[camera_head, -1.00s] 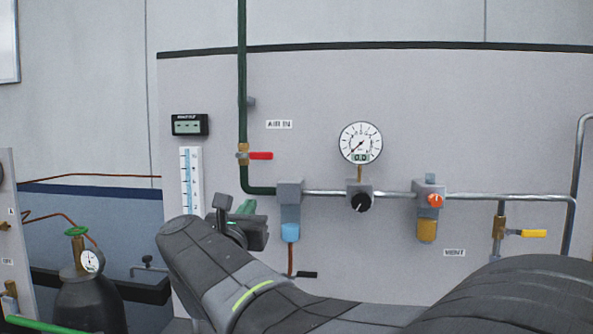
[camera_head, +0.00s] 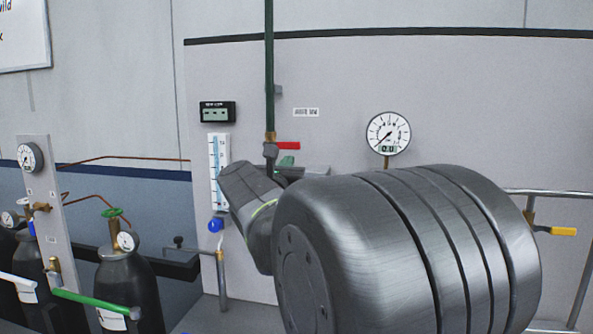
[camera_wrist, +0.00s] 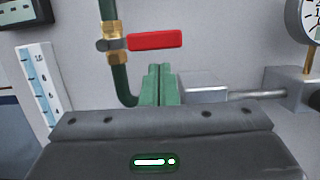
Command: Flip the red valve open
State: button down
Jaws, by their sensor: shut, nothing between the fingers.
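The red valve handle (camera_head: 288,146) sticks out level to the right from its brass body on the vertical green pipe (camera_head: 269,70), crosswise to the pipe. In the wrist view the red handle (camera_wrist: 155,40) is in full sight at the top, with the brass body (camera_wrist: 113,44) at its left end. My gripper (camera_head: 287,161) is just below the handle, partly hidden behind my own arm. In the wrist view its green fingers (camera_wrist: 158,72) are pressed together and empty, pointing at the panel below the handle. A small gap shows between fingertips and handle in that picture.
A round gauge (camera_head: 388,133) and a yellow handle (camera_head: 563,231) are to the right. A digital display (camera_head: 218,112) and a blue scale (camera_head: 216,160) are left of the pipe. Dark cylinders (camera_head: 128,280) stand at lower left. My arm hides the panel's lower middle.

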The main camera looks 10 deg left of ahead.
jog(key=shift+w+r, duration=0.1)
jog(key=shift+r, duration=0.35)
